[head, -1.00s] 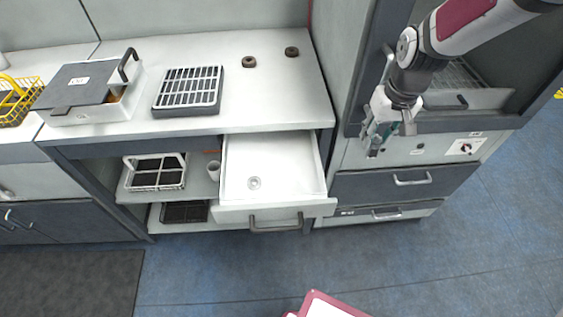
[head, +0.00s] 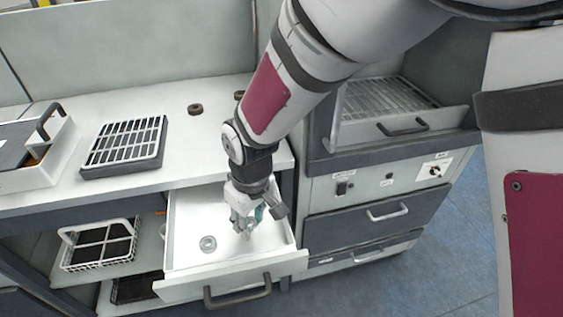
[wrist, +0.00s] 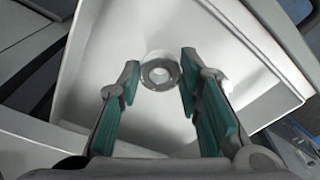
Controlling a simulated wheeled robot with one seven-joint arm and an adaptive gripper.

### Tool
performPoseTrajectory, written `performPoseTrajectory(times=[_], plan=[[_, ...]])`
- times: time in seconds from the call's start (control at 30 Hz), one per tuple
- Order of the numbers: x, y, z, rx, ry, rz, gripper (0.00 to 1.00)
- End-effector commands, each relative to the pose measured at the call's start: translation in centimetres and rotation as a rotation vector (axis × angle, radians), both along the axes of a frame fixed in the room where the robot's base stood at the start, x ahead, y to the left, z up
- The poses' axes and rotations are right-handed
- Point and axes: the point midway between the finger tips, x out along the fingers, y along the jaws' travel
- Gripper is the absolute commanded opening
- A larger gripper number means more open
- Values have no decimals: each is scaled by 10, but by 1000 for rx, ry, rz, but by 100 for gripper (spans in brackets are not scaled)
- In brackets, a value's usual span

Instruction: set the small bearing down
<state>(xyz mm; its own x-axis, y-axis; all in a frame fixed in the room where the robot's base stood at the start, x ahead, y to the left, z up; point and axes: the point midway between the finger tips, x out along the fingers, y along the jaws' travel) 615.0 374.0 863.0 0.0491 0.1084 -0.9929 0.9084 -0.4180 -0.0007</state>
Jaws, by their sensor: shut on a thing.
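My gripper (head: 246,228) hangs pointing down over the open drawer (head: 185,208). Its teal-padded fingers (wrist: 160,75) are shut on the small bearing (wrist: 160,70), a metal ring that shows between the fingertips in the wrist view. The bearing is hard to make out in the head view. Another metal ring (head: 208,243) lies on the white drawer floor, left of my gripper. I cannot tell how far the held bearing is above the drawer floor.
The drawer's front panel and dark handle (head: 237,291) stand out nearest me. On the worktop are a black-and-white grid tray (head: 124,146) and a dark ring (head: 195,109). A white wire basket (head: 98,246) is on the shelf to the left. The drawer floor around my gripper looks free.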

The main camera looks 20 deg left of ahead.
Motion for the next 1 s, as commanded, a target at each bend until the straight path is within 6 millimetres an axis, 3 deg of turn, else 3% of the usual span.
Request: performPoseTrajectory(times=[0.33, 0.73, 0.77, 0.83, 1.0], plan=[[0, 0, -37, 0, 0, 0, 3], [0, 0, -43, 1, 0, -1, 3], [0, 0, -43, 1, 0, -1, 36], [0, 0, -42, 1, 0, -1, 52], [0, 0, -42, 1, 0, -1, 52]])
